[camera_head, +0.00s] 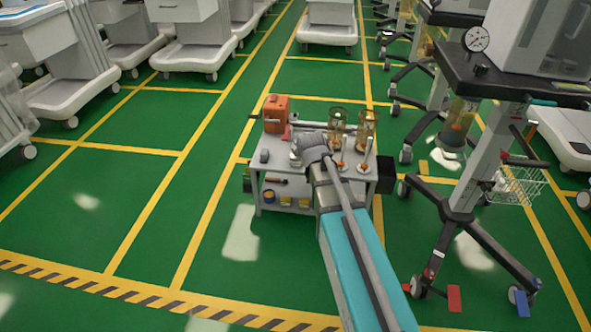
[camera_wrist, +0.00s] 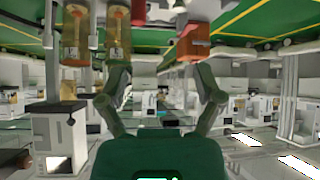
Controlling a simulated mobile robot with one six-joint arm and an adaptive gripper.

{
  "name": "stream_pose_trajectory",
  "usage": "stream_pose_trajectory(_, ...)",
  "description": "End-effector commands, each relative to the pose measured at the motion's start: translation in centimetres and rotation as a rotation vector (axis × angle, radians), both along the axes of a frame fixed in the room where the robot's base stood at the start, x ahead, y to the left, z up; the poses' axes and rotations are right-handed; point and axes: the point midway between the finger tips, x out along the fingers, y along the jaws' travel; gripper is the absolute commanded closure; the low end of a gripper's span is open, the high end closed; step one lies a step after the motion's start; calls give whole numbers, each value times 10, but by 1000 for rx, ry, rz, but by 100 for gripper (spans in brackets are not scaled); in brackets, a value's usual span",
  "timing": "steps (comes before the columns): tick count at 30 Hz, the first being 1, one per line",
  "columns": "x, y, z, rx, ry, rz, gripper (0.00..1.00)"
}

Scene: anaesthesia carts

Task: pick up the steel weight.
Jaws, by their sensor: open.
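A small grey block (camera_head: 264,156) sits at the front left of the cart's top in the head view; it may be the steel weight, but it is too small to be sure. My gripper shows in the wrist view (camera_wrist: 161,78) with its two fingers wide apart and nothing between them. In the head view my arm reaches over the cart (camera_head: 272,172) from the front right, and its end hides part of the cart top. I cannot make out the weight in the wrist view, which is turned upside down.
An orange box (camera_head: 276,113) stands at the cart's back left; it also shows in the wrist view (camera_wrist: 196,38). Two amber jars (camera_head: 366,129) stand at the back right. A wheeled stand (camera_head: 463,200) is to the right. Green floor is clear to the left.

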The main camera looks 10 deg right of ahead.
Motion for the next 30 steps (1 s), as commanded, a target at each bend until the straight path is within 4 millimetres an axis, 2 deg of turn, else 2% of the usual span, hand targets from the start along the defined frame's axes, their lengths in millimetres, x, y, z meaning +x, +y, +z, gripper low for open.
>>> stream_pose_trajectory(1,7,1,-18,0,-20,1,15)
stream_pose_trajectory(18,64,10,-92,0,-255,25,15)
stream_pose_trajectory(24,80,14,-112,1,-327,37,15)
stream_pose_trajectory(30,88,17,-120,4,-373,46,15)
